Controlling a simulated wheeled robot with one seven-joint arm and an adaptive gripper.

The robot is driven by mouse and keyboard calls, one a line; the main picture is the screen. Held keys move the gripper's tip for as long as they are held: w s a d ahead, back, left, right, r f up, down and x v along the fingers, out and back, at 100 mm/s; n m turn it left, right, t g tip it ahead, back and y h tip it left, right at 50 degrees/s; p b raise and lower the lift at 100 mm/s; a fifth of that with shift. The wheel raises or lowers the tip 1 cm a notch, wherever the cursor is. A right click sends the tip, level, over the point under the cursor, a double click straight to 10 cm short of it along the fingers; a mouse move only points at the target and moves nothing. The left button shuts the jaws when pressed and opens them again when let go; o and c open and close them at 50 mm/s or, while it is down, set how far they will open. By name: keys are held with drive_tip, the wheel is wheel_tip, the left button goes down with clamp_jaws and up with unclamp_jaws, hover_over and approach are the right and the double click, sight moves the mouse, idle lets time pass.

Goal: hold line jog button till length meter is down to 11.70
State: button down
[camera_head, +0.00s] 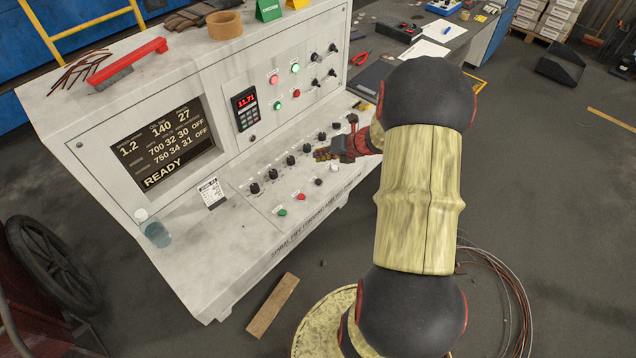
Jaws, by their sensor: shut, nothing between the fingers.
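The length meter (246,109) is a black keypad unit on the upright face of the white console. Its red digits appear to read 11.71. My gripper (321,155) is shut and empty, low over the right part of the sloped control panel, close to the row of black knobs. I cannot tell whether its tips touch anything. Front-row buttons show below it: white (333,168), black (318,181), red (301,196) and green (282,212). Labels are too small to read, so I cannot tell which is line jog; the gripper may hide some controls.
A screen (162,143) on the console reads READY. A row of black knobs (272,174) runs along the panel. A bottle (153,229) stands at its left end. Tape (225,25) and a red-handled brush (127,64) lie on top. Coiled wire (505,290) lies on the floor.

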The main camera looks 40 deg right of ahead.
drive_tip(key=shift+s, duration=0.2)
drive_tip(key=b, duration=0.7)
hover_over(320, 180)
wheel_tip(320, 180, down, 8)
drive_tip(key=shift+d+f+b, duration=0.1)
drive_tip(key=shift+f+b, duration=0.3)
drive_tip(key=shift+f, duration=0.15)
idle(0.8)
drive_tip(key=shift+f, duration=0.2)
drive_tip(key=shift+f+b, duration=0.35)
drive_tip(key=shift+f, duration=0.1)
idle(0.9)
drive_tip(key=shift+r+p, duration=0.85)
drive_tip(key=shift+r, duration=0.1)
